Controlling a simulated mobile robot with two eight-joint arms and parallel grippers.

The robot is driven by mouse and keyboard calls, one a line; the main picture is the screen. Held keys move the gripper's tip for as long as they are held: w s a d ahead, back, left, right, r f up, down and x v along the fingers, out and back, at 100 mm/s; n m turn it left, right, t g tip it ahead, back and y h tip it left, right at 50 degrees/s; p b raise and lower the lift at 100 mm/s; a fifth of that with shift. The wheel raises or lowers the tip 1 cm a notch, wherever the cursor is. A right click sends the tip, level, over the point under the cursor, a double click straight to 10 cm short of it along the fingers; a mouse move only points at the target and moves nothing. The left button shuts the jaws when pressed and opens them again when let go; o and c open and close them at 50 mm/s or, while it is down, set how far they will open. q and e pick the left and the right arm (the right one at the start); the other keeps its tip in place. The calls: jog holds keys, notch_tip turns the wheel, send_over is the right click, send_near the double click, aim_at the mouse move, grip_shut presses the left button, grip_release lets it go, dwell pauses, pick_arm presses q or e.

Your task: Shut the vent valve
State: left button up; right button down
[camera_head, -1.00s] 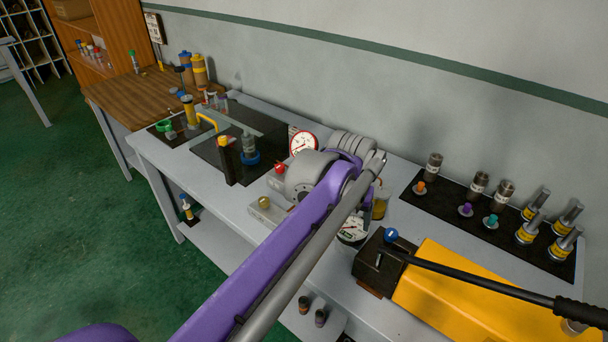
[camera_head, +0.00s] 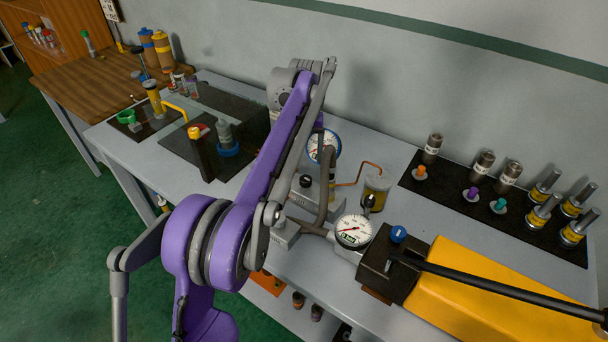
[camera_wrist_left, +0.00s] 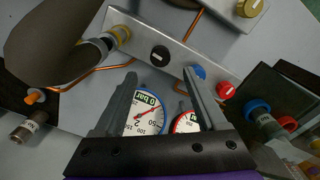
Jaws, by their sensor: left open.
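No label lets me tell which knob is the vent valve. In the left wrist view, a pale valve block carries a black knob (camera_wrist_left: 159,53), a blue knob (camera_wrist_left: 199,72) and a red knob (camera_wrist_left: 225,89). My left gripper (camera_wrist_left: 160,76) is open and empty over this block. Its fingertips lie either side of the black knob in the picture, with the right one close to the blue knob; contact cannot be told. In the head view, a black knob (camera_head: 305,181) shows beside my purple arm. The arm hides much of the block and the gripper's fingers.
A blue-rimmed gauge (camera_wrist_left: 146,112) and a red-rimmed gauge (camera_wrist_left: 186,122) show between the fingers. Copper pipes run from the block. A yellow pump (camera_head: 465,285) with a long black handle stands at right. Cylinders stand on a dark mat (camera_head: 410,182).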

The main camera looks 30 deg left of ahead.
aim_at(306, 179)
pick_arm(q)
notch_tip(306, 179, down, 8)
jog(key=shift+f, duration=0.1)
dwell(0.4)
grip_shut()
